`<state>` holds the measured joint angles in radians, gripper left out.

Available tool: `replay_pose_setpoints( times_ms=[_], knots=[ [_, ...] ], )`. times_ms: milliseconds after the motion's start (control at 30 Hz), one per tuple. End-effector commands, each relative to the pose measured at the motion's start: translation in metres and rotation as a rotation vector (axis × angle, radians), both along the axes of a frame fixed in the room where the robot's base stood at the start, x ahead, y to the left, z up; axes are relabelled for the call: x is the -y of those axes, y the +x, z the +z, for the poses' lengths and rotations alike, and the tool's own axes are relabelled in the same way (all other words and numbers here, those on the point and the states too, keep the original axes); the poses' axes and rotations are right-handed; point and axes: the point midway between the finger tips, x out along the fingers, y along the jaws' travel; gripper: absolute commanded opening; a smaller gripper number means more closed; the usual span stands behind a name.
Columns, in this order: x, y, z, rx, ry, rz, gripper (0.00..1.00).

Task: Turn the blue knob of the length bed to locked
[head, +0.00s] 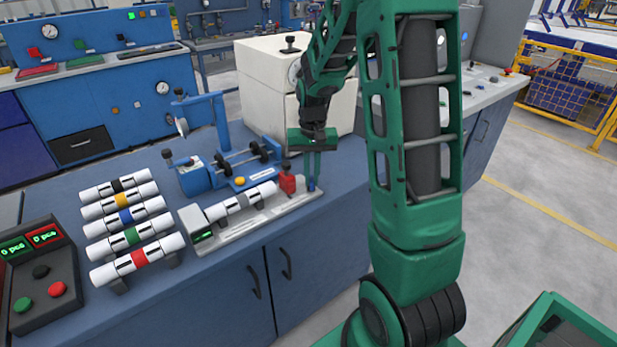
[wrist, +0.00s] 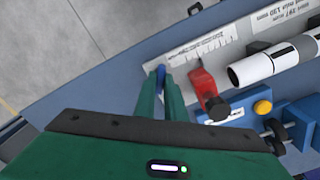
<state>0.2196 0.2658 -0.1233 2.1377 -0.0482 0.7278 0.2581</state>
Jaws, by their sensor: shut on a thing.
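The length bed (head: 290,208) is a pale grey rail near the front edge of the blue bench, with its printed scale (wrist: 200,50) in the wrist view. The blue knob (head: 311,184) is at the bed's right end in the head view; its tip (wrist: 161,70) shows between my fingers in the wrist view. My gripper (head: 313,178) points down over that end, and its green fingers (wrist: 168,84) are shut on the blue knob. The fingers hide most of the knob, and I cannot read its lock position.
A red stop block (head: 288,184) with a black knob (wrist: 218,108) stands close beside my fingers. A blue fixture (head: 195,178) stands behind. Several banded pipes (head: 133,222) lie left. Floor is open beyond the bench edge.

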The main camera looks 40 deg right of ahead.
Motion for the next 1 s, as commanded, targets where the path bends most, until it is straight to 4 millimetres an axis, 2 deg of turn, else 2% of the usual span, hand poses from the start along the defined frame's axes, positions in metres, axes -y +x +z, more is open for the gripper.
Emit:
replay_pose_setpoints(
  times_ms=[700, 1000],
  knots=[
    [-0.0024, 0.0011, 0.0004, 0.001, 0.002, -0.664, 0.00],
    [-0.0029, 0.0017, 0.0005, 0.002, 0.002, -0.866, 0.00]
  ],
)
